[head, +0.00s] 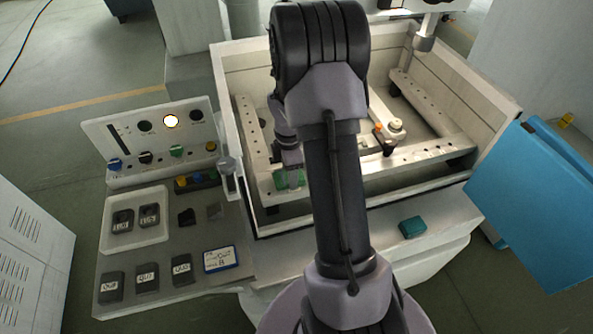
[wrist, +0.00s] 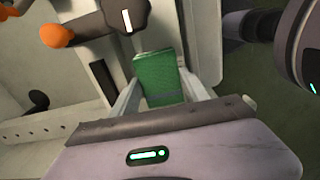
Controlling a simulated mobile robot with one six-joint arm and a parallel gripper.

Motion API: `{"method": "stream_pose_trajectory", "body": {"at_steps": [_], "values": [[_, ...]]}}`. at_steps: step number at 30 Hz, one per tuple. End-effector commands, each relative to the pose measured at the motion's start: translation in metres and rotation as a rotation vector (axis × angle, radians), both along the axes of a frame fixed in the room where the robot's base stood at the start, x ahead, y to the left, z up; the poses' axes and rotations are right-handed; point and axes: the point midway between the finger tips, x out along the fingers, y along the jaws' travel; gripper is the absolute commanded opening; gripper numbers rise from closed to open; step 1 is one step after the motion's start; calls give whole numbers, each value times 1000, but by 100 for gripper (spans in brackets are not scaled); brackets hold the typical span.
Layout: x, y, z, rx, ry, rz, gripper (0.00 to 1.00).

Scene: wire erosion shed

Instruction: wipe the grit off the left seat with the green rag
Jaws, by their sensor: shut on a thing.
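My gripper (head: 289,174) is at the front left corner of the machine's work frame, low over its front rail (head: 350,172). It is shut on the green rag (wrist: 160,76), which sits folded between the two fingers in the wrist view. In the head view a bit of the green rag (head: 280,180) shows beside the fingers at the rail. I cannot tell whether the rag touches the rail. The left seat and any grit on it cannot be made out clearly; my gripper and arm cover much of that area.
Pale tank walls (head: 232,130) surround the frame. A teal block (head: 412,227) lies on the front ledge. A control panel (head: 150,140) and labelled dark blocks (head: 147,277) are left; a blue door (head: 535,205) is right.

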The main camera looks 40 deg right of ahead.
Motion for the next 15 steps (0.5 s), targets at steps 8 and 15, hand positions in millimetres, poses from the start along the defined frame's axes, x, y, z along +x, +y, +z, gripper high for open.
{"method": "stream_pose_trajectory", "body": {"at_steps": [8,15], "values": [[12,26,-3,0,1,1,3],[12,26,-2,0,1,0,3]]}}
